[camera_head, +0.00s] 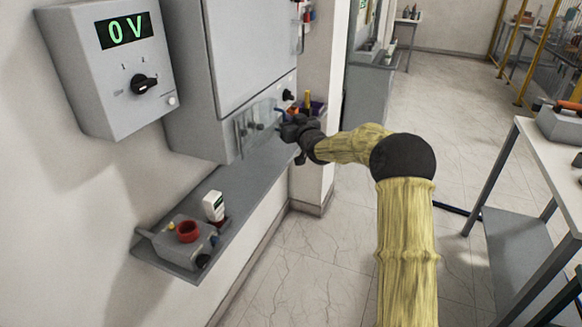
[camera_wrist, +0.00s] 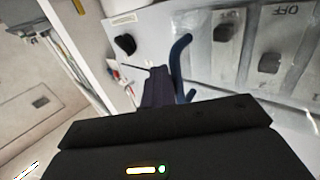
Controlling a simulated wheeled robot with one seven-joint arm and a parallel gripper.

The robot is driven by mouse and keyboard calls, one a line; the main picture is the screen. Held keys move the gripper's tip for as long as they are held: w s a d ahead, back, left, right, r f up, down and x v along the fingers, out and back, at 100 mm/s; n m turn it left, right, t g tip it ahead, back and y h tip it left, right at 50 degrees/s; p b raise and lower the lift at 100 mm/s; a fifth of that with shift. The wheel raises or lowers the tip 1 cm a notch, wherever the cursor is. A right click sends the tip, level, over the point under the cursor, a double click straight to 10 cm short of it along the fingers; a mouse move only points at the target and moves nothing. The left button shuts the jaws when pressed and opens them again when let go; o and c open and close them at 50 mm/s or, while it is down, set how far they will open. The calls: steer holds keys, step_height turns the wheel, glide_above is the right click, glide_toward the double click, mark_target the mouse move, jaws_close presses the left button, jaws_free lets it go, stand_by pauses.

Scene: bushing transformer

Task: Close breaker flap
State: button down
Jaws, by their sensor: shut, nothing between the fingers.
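The breaker flap (camera_head: 262,117) looks like a clear panel on the lower front of the large grey cabinet. I cannot tell how far open it stands. Dark breaker switches show behind or beside it in the wrist view, one switch (camera_wrist: 269,63) near an "OFF" label. A curved blue handle-like piece (camera_wrist: 180,52) stands out from the cabinet face. My gripper (camera_wrist: 158,88) is shut and empty, with its dark fingers close beside the blue piece; contact cannot be told. In the head view my gripper (camera_head: 284,127) is at the flap's right side.
A grey shelf (camera_head: 178,257) below the cabinet holds a device with a red ring (camera_head: 188,231) and a white meter (camera_head: 214,206). A box reading "0 V" (camera_head: 112,65) hangs at left. A black knob (camera_wrist: 125,45) is near my gripper.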

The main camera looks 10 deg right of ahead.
stand_by(0.3)
steer(key=s+d, duration=0.6)
steer(key=d, duration=0.6)
steer(key=shift+s+d+b, duration=0.25)
steer(key=shift+s+b, duration=0.05)
steer(key=shift+b, duration=0.1)
steer(key=shift+r, duration=0.1)
steer(key=s+a+f+m+g+h, duration=0.1)
steer(key=s+a+f+g+h, duration=0.2)
steer(key=s, duration=0.4)
steer(key=s+a+f+g+h, duration=0.1)
steer(key=s+a+f+g, duration=0.2)
steer(key=s+f, duration=0.3)
steer(key=s+a+f+m+g, duration=0.1)
steer(key=s+f+g, duration=0.2)
steer(key=s, duration=1.1)
steer(key=s+a+f+m+g+h, duration=0.1)
steer(key=s+f+g, duration=0.2)
steer(key=s, duration=1.2)
steer(key=shift+s+f+m+g, duration=0.2)
steer(key=shift+m+g, duration=0.1)
steer(key=shift+g, duration=0.9)
